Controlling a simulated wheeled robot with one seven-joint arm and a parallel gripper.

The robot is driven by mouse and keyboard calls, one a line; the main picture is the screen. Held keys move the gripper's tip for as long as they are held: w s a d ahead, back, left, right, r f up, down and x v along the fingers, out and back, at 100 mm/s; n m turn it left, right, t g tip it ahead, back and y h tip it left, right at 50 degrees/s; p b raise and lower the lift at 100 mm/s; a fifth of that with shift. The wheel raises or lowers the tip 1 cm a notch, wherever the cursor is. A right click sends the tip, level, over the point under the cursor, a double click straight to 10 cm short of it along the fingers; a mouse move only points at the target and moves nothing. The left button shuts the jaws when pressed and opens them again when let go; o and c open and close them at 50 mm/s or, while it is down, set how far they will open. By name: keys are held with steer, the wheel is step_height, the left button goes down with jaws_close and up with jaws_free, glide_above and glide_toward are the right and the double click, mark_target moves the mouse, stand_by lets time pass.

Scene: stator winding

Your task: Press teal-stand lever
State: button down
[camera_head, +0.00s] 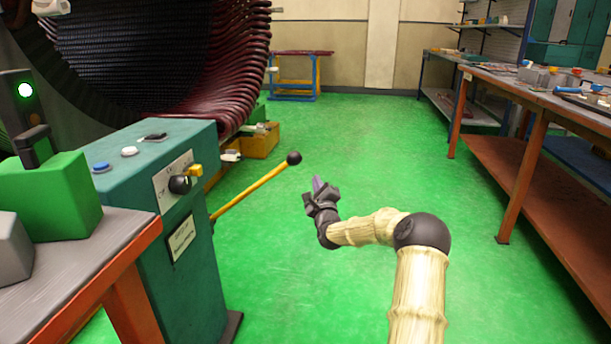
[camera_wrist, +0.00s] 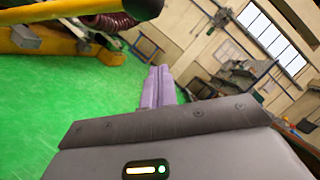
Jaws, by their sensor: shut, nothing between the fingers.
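The teal stand (camera_head: 150,195) stands at the left in the head view, beside an orange-legged table. Its lever is a yellow bar (camera_head: 250,192) with a black ball knob (camera_head: 294,158), sloping up and to the right from the stand's side. My gripper (camera_head: 317,184) is just right of the knob and a little lower in the picture, apart from it. In the wrist view my gripper's lilac fingers (camera_wrist: 158,88) are together and hold nothing. A yellow bar (camera_wrist: 60,10) with a dark end crosses the top left there, apart from the fingers; it looks like the lever.
A large stator with dark red windings (camera_head: 240,65) fills the back left. A green block (camera_head: 55,195) rests on the near-left table (camera_head: 105,245). A long workbench (camera_head: 535,95) runs along the right. The green floor (camera_head: 390,140) between is clear.

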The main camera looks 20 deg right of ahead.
steer(key=shift+w+a+r+b, duration=0.45)
steer(key=shift+w+r, duration=0.1)
steer(key=shift+w, duration=0.15)
steer(key=shift+w+a+r+b, duration=0.45)
steer(key=shift+w+r, duration=0.1)
steer(key=shift+w, duration=0.1)
steer(key=shift+w+a+r+b, duration=0.35)
steer(key=shift+w+r+b, duration=0.15)
steer(key=shift+w, duration=0.2)
